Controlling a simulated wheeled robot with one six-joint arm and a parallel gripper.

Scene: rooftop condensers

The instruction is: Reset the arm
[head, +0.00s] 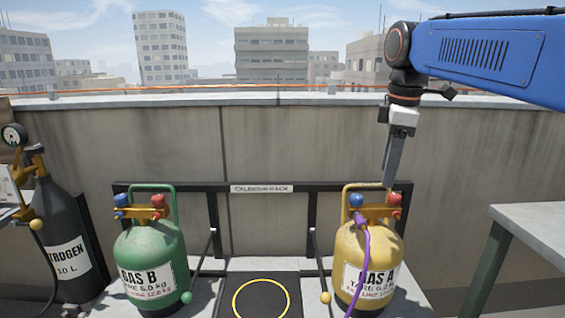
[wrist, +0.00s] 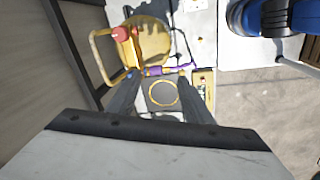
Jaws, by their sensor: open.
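My gripper (head: 388,180) hangs from the blue arm at the right, fingers pointing down. In the head view its tips appear just above the valves of the yellow cylinder (head: 350,252), labelled GAS A. In the wrist view the fingers (wrist: 160,95) are apart, with nothing seen held between them. The yellow cylinder also shows there, at the upper left (wrist: 123,48). It has a blue knob (head: 356,200), a red knob (head: 394,199) and a purple hose (head: 362,250). I cannot tell whether the fingertips touch anything.
A green cylinder (head: 148,255), labelled GAS B, stands left of a black pad with a yellow ring (head: 260,298). A dark nitrogen cylinder (head: 68,235) stands far left. A black rack (head: 215,188) and concrete wall (head: 270,140) lie behind. A grey table (head: 535,225) is at right.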

